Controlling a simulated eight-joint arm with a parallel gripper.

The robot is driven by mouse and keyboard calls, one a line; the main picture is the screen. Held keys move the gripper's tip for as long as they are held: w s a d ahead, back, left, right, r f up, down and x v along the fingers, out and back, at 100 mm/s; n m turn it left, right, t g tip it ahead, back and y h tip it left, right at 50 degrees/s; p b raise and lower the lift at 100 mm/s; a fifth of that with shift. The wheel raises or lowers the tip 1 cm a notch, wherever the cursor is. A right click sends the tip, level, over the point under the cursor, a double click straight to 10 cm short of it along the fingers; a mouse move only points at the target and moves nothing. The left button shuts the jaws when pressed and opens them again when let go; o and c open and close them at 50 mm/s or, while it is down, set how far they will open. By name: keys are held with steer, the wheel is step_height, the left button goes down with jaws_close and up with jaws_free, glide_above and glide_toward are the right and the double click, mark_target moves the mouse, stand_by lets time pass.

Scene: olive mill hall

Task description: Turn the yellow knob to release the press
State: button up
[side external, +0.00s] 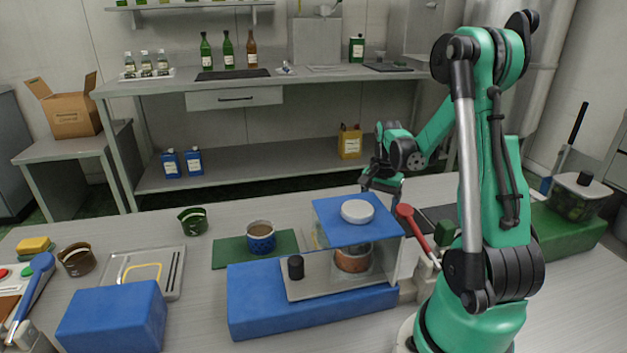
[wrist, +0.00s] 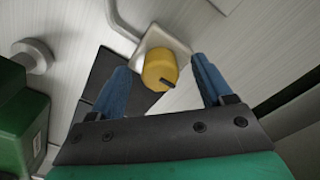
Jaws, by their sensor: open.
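The yellow knob (wrist: 158,72) sits on a pale square plate in the wrist view. A dark pointer mark on its face points to the lower right. My gripper (wrist: 160,64) is open, with one blue finger on each side of the knob and a visible gap to both. I cannot tell the depth between fingertips and knob. In the side view my gripper (side external: 382,183) hangs just behind a blue-topped device (side external: 333,222), which has a white round disc on top and a copper-coloured pot inside; it may be the press. The knob is hidden there.
A red-handled lever (side external: 416,226) stands right of the device. A blue cup (side external: 261,237) sits on a green mat to its left. In the wrist view a green block (wrist: 22,118) and a grey round fitting (wrist: 33,56) lie left, and a bent pale pipe (wrist: 119,20) runs beside the knob's plate.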

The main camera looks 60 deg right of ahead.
jaws_close()
steer(key=n, duration=0.4)
steer(key=shift+n, duration=0.4)
steer(key=n, duration=0.4)
steer(key=shift+n, duration=0.3)
steer(key=n, duration=0.4)
steer(key=shift+n, duration=2.2)
